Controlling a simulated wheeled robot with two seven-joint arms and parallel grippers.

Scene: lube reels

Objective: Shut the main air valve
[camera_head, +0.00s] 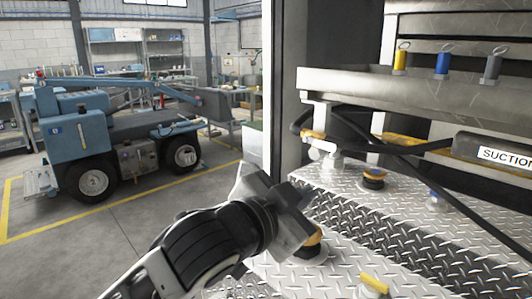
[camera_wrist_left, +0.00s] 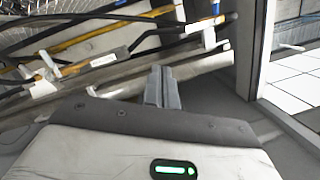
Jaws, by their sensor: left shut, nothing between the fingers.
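No label in view names the main air valve, so I cannot tell which fitting it is. A fitting with an orange collar (camera_head: 313,134) hangs at the end of a black hose under the metal shelf. A yellow-and-black round fitting (camera_head: 373,178) stands on the tread-plate deck, and a similar orange one (camera_head: 314,237) is partly hidden behind my left gripper. A yellow handle (camera_head: 375,281) shows at the bottom edge. My left gripper (camera_head: 295,203) is over the deck's left edge. In the left wrist view its fingers (camera_wrist_left: 161,88) are together, with nothing between them.
A metal shelf (camera_head: 400,92) carries yellow, blue and grey ringed plugs. Black hoses (camera_head: 370,143) cross below it, beside a "SUCTION" label (camera_head: 505,157). A dark post (camera_head: 301,70) stands left of the deck. A blue vehicle (camera_head: 80,140) is parked on open floor farther left.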

